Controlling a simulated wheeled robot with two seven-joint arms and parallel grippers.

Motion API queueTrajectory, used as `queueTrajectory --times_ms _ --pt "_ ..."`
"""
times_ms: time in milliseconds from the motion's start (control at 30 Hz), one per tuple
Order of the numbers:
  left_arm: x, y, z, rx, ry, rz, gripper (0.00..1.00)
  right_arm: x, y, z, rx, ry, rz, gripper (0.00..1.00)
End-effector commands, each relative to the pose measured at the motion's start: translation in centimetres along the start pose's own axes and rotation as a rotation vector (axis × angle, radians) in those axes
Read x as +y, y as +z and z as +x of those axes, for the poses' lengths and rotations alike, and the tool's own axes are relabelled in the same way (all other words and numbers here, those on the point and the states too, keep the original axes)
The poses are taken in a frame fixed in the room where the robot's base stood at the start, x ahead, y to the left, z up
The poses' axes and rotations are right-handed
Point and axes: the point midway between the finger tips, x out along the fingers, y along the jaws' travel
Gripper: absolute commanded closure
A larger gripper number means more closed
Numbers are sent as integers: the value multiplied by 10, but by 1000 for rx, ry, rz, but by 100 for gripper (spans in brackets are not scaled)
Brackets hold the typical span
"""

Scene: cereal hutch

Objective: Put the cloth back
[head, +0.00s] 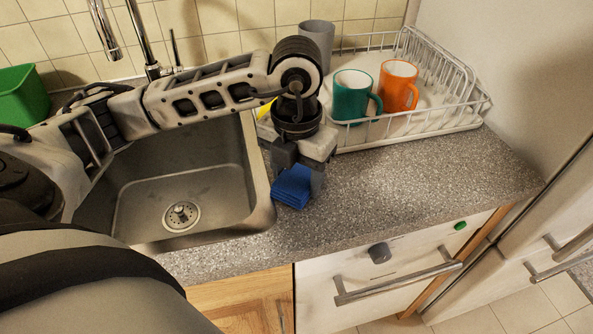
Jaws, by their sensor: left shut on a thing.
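The blue cloth (293,188) looks folded into a small ribbed pad. My left gripper (300,168) is shut on it, pointing down over the counter between the sink and the dish rack. The cloth hangs below the fingers near the sink's right rim; I cannot tell whether it touches the counter. The fingers partly hide its upper edge. My right gripper is not in view.
The steel sink (185,185) lies left of the cloth, under my left arm. A white dish rack (410,125) holds a teal mug (350,97) and an orange mug (398,88). A grey cup (318,40) stands behind. A green container (22,95) is far left. The front-right counter (420,185) is clear.

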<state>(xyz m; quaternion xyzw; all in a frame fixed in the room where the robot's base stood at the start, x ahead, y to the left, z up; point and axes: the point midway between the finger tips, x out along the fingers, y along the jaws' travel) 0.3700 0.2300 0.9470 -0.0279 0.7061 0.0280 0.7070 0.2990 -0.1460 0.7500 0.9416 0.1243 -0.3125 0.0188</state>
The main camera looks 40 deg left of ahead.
Motion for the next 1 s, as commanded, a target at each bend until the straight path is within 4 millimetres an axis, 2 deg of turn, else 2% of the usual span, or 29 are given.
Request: queueTrajectory --times_ms 67,100,133,167,400,567,667,1000 --pt "0 0 5 0 0 0 63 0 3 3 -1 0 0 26" --pt "0 0 2 0 0 0 34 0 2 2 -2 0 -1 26" --pt "0 0 2 0 0 0 25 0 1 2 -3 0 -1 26" --pt "0 0 2 0 0 0 23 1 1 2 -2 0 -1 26" --pt "0 0 2 1 0 0 23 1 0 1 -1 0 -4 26" --pt "0 1 -7 -2 -1 0 23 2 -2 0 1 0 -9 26" --pt "-1 1 -24 -5 -2 1 23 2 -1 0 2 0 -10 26" --pt "0 1 -98 -5 1 -1 23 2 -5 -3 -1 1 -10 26"
